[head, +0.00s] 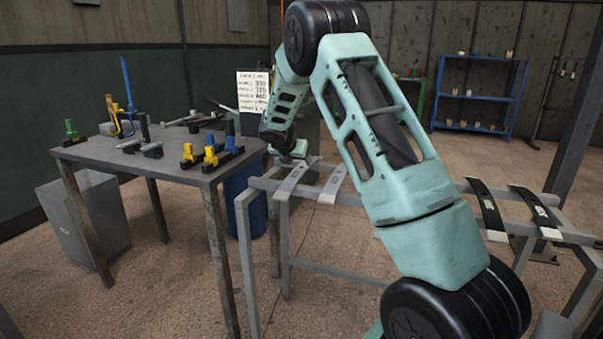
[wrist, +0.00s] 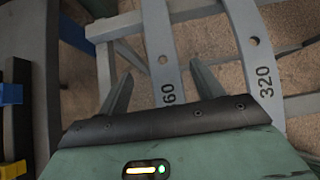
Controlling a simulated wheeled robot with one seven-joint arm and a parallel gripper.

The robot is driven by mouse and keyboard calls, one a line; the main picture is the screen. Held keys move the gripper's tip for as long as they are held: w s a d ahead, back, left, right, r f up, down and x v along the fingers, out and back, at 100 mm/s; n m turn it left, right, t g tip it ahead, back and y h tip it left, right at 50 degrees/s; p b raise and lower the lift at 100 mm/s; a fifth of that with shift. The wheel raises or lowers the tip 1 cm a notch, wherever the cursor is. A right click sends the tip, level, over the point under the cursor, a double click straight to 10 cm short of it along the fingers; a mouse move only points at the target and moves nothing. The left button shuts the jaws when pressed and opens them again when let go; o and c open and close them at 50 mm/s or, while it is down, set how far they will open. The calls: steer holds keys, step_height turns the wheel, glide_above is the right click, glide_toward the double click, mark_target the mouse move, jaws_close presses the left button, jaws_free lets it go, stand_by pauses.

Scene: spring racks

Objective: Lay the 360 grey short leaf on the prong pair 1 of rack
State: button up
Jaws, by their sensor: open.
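The 360 grey short leaf (wrist: 160,45) lies across the rails of the grey rack (head: 248,215). In the wrist view its number is partly covered by my gripper. In the head view it appears to be the left one of two pale leaves (head: 291,182). My gripper (wrist: 163,70) is open, with one finger on each side of this leaf; I cannot tell how far down the fingers reach. It also shows in the head view (head: 290,155), at the leaf's far end. The prong pair 1 cannot be made out.
The 320 leaf (wrist: 250,50) lies close to the right of the 360 leaf. Two dark leaves (head: 486,208) (head: 534,208) lie on the right part of the rack. A table (head: 95,153) with blue and yellow clamps stands at left, with a blue bin (head: 247,208) beside it.

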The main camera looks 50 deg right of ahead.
mark_target(301, 168)
steer(key=x, duration=0.4)
steer(key=shift+s+f+b, duration=0.1)
steer(key=shift+s+b, duration=0.2)
steer(key=shift+b, duration=0.05)
steer(key=shift+w+d+f, duration=0.2)
steer(key=shift+d+f, duration=0.05)
steer(key=shift+f, duration=0.05)
jaws_close()
step_height(301, 168, up, 10)
steer(key=p, duration=0.3)
steer(key=shift+r, duration=0.2)
steer(key=c, duration=0.6)
jaws_free()
steer(key=c, duration=0.6)
steer(key=shift+r, duration=0.1)
